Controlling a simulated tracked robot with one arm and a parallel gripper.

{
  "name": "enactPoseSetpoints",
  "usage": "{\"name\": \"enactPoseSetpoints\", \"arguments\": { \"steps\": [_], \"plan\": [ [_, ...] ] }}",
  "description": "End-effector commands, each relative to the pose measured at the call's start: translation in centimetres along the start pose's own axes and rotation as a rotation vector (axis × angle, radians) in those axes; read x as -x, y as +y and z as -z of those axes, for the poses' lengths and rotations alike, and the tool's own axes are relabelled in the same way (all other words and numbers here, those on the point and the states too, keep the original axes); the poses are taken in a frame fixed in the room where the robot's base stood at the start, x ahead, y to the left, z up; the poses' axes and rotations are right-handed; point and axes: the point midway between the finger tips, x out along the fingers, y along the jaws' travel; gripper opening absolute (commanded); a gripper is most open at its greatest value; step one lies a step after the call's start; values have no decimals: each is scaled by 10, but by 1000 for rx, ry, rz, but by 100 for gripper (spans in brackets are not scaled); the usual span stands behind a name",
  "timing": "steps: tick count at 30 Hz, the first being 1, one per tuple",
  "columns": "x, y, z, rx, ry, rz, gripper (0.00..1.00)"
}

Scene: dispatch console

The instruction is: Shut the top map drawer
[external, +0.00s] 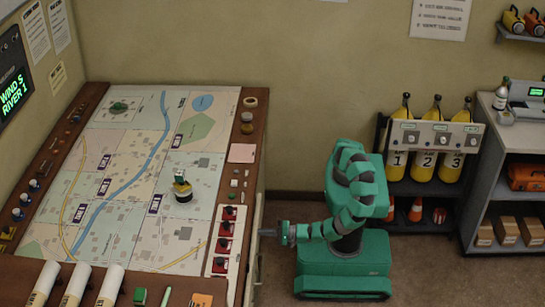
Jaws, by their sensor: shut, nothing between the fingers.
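The map console (257,128) stands at the left, with its drawer side facing my robot. The side face (258,215) is seen almost edge-on. I cannot make out the top map drawer's front or tell how far out it is. My gripper (266,232) is shut and empty, pointing left at this side face, just below the level of the console top. Its tips are close to the face; I cannot tell whether they touch. My green arm reaches low from the tracked base on the right.
A small yellow-and-black beacon-like piece (182,188) stands on the map. Red switches (224,229) line the console's near right edge. A rack with yellow cylinders (397,152) and a grey shelf (484,170) stand behind and right of my base. Open floor (430,280) lies at front right.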

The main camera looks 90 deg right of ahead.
Motion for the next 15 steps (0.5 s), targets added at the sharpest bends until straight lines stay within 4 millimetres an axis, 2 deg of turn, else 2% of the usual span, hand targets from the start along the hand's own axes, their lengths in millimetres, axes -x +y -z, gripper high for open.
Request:
{"name": "enactPoseSetpoints", "arguments": {
  "steps": [7,15],
  "plan": [
    [-5,-1,0,-1,2,0,0],
    [-27,-2,0,-1,3,1,0]
  ]
}}
